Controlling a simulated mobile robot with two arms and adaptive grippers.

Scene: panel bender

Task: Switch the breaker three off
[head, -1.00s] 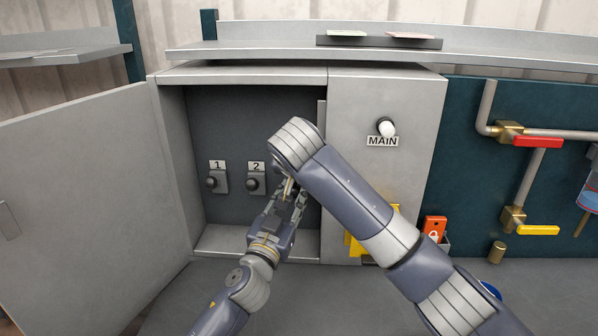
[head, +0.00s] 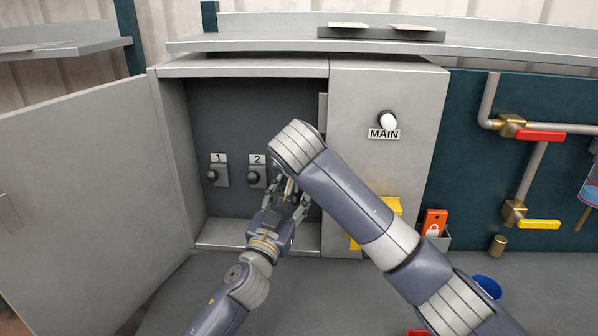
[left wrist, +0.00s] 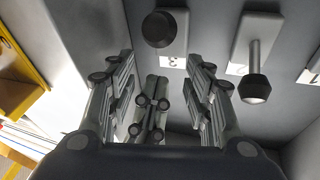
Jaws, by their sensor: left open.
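Breaker three is hidden behind my right arm in the head view. The left wrist view, turned upside down, shows breaker three (left wrist: 160,30) as a dark round knob on a grey plate, with a label reading 3. My left gripper (head: 289,197) is inside the open cabinet, below and to the right of breaker 2 (head: 255,177). Its fingers (left wrist: 158,95) are spread and empty, pointing toward the panel, with breaker three beyond them and apart. My right forearm crosses in front of the cabinet; its gripper is not visible.
Breaker 1 (head: 214,175) is left of breaker 2. The cabinet door (head: 90,190) stands open at left. A yellow object (head: 390,206), an orange padlock tag (head: 434,222) and a blue cup (head: 487,287) are at right.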

